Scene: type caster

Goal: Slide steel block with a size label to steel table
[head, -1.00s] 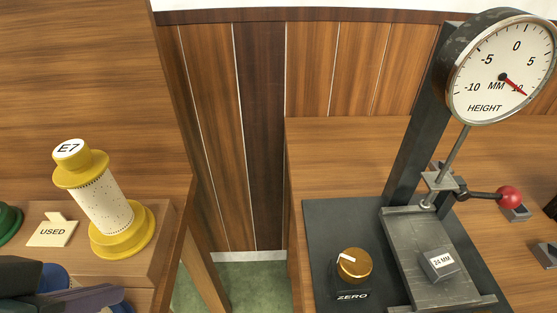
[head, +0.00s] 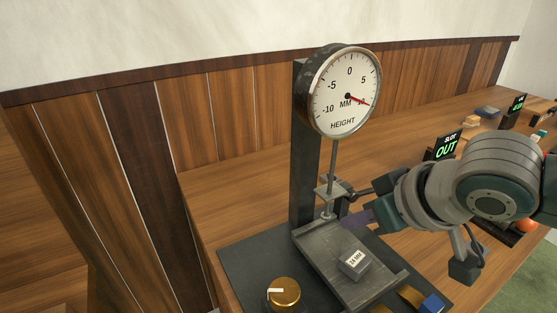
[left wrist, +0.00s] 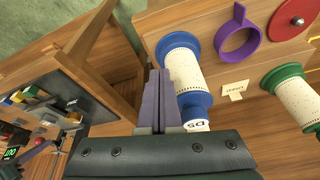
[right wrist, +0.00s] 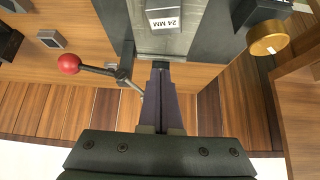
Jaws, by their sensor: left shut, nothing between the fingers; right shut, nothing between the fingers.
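The steel block (head: 353,264) with a "24 MM" label sits on the grey steel table (head: 322,262) of the height gauge, nearer its front end. The block also shows at the top of the right wrist view (right wrist: 164,17), on the steel table (right wrist: 145,42). My right gripper (head: 352,222) is shut and empty beside the gauge's spindle, at the table's back edge, apart from the block. It points toward the table in the right wrist view (right wrist: 160,68). My left gripper (left wrist: 167,75) is shut and empty near a blue-ended spool (left wrist: 183,65).
The dial gauge (head: 345,90) stands on a dark post (head: 303,170) above the table. A brass zero knob (head: 284,292) is at the front left. A red-ball lever (right wrist: 69,64) is beside the spindle.

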